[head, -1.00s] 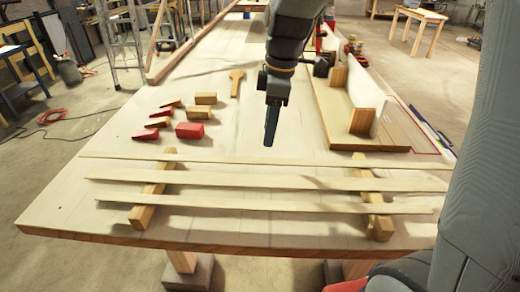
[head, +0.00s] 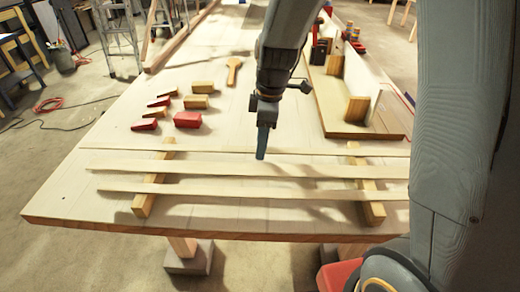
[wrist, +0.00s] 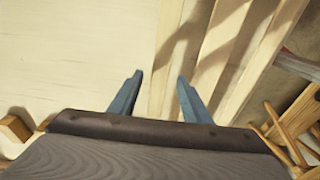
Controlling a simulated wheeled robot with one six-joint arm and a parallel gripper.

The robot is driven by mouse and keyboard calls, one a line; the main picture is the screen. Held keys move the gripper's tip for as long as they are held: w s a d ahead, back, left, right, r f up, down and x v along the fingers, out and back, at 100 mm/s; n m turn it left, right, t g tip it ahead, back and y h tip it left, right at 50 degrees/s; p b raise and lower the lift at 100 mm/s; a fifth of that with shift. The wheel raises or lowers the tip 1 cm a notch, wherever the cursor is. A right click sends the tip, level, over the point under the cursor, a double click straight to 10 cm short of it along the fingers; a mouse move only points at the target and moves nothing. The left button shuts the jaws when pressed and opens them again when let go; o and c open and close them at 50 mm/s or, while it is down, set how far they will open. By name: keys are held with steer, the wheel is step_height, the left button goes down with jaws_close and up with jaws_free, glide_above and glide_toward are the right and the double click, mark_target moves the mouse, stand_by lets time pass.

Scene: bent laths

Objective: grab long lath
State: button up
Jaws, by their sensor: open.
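Three pale laths lie side by side across two wooden bearers. The far lath (head: 205,151) looks the longest, ahead of the middle lath (head: 220,170) and the near lath (head: 230,190). My arm hides their right ends in the head view. My gripper (head: 261,155) points down over the far lath, near its middle. In the wrist view my gripper (wrist: 159,76) is open and empty, and the far lath (wrist: 172,45) runs lengthwise through the gap between the fingers. The fingers look above or beside it; the exact height is unclear.
The left bearer (head: 143,205) and right bearer (head: 374,213) stand near the table's front edge. Several red and wooden blocks, including a red block (head: 188,120), lie at the left. A wooden fixture (head: 350,125) stands at the right.

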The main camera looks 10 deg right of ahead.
jaws_close()
